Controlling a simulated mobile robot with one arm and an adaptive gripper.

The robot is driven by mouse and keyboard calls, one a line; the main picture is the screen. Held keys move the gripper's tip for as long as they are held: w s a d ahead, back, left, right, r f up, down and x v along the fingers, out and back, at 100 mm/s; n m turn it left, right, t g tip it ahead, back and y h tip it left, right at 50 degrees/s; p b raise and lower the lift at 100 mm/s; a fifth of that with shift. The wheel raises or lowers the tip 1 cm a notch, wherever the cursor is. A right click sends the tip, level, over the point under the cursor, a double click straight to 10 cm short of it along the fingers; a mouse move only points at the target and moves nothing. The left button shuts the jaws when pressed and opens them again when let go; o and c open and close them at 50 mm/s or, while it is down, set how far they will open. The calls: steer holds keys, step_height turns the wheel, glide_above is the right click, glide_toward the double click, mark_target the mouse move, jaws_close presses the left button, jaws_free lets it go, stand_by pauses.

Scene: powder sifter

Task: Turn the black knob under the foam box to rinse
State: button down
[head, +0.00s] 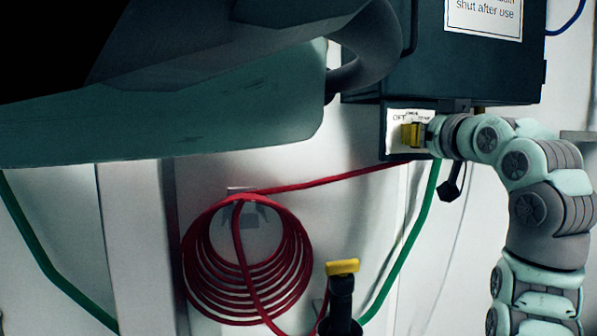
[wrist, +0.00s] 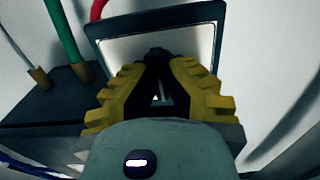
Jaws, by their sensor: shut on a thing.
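The foam box (head: 465,65) is the dark box on the wall at upper right in the head view, with a white sign reading "shut after use". Under it is a white label plate (head: 397,146) in a dark frame; "OFF" shows at its left, the other lettering is too small to read surely. My gripper (head: 411,135), with yellow ribbed fingers, is at the plate and covers the knob in the head view. In the wrist view, my gripper (wrist: 160,85) is shut on the black knob (wrist: 158,54), whose dark tip shows between the fingers. The knob's pointing direction cannot be told.
A red coiled hose (head: 247,262) hangs on the wall at lower left of the plate. A green hose (head: 405,255) runs down below the box. A yellow-handled black fitting (head: 342,285) stands at the bottom. A black piece (head: 451,188) hangs just below my gripper.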

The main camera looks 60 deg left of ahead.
steer(key=shift+a+f, duration=0.1)
steer(key=shift+f, duration=0.1)
steer(key=c, duration=1)
jaws_free()
steer(key=shift+a+r, duration=0.15)
steer(key=v, duration=1.2)
